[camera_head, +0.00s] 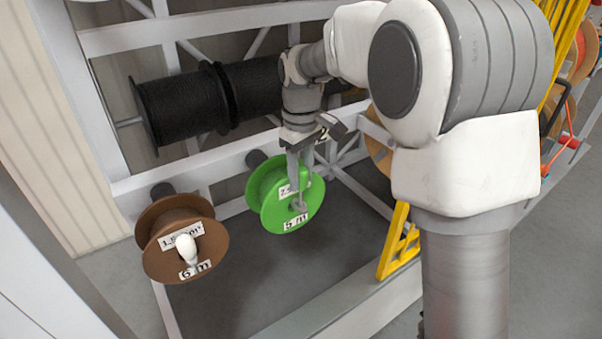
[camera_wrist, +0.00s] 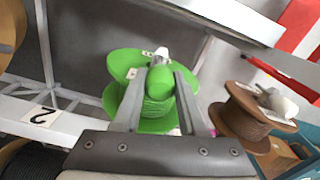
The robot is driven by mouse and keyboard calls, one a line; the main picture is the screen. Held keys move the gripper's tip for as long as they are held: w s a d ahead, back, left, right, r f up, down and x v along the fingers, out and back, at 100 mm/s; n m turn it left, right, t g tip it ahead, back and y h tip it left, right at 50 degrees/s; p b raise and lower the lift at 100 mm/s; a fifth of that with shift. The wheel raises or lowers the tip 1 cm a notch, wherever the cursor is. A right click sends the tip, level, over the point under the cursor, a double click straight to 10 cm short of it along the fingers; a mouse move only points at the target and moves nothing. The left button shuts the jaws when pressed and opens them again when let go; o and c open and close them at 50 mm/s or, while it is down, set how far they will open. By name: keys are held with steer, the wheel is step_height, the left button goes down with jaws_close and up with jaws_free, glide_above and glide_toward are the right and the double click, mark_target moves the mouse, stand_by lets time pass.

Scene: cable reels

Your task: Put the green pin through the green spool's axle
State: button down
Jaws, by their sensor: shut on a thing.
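The green spool (camera_head: 268,190) hangs on the white rack, its round face toward the front with "5 m" labels. It also shows in the wrist view (camera_wrist: 122,64). My gripper (camera_head: 302,194) is at the front face of this spool. In the wrist view my gripper (camera_wrist: 160,82) is shut on a green rounded piece, which looks like the green pin (camera_wrist: 160,77), lying over the spool. A pale axle end (camera_wrist: 162,53) shows just beyond it. In the head view the pin cannot be told from the green spool, and I cannot tell whether it is in the axle.
A brown spool (camera_head: 160,232) with a white pin (camera_head: 187,250) through its axle end hangs to the left. Black reels (camera_head: 180,105) sit on the rack behind. White rack beams (camera_head: 225,165) surround the spools. A yellow frame (camera_head: 397,242) stands at the right.

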mark_target(301, 190)
steer(key=shift+f+b, duration=1.15)
steer(key=shift+f, duration=1.1)
steer(key=shift+c, duration=1.9)
jaws_free()
step_height(301, 190, up, 18)
steer(key=p, duration=0.2)
steer(key=shift+f+p, duration=0.25)
steer(key=shift+p, duration=0.15)
